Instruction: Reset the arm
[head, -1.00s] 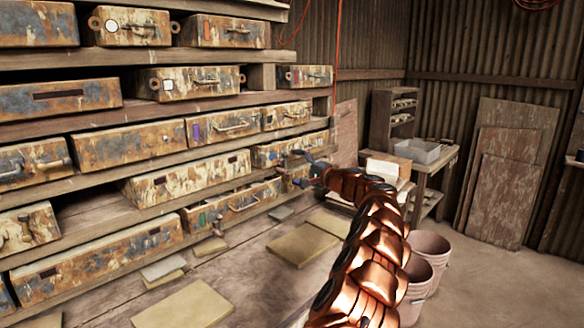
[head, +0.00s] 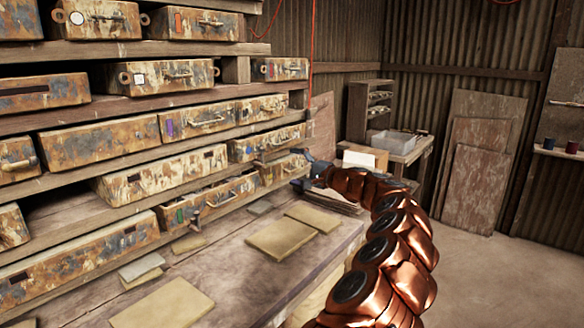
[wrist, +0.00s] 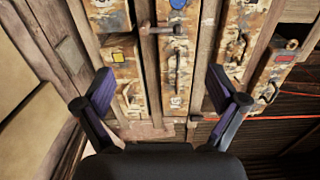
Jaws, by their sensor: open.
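My copper-coloured arm (head: 385,230) reaches from the lower right toward the shelves in the head view. My gripper (wrist: 161,95) is open in the wrist view, its two dark fingers spread wide with nothing between them. In the head view my gripper (head: 285,163) is small and sits near the right end of the rack, in front of the lower drawers. The wrist view is turned sideways.
A wooden rack of rusty drawers (head: 160,175) fills the left. Tan tiles (head: 280,240) lie on the workbench (head: 235,275) below. A side table with a grey bin (head: 392,140) stands behind my arm. Boards (head: 480,160) lean on the back wall. Floor is clear at right.

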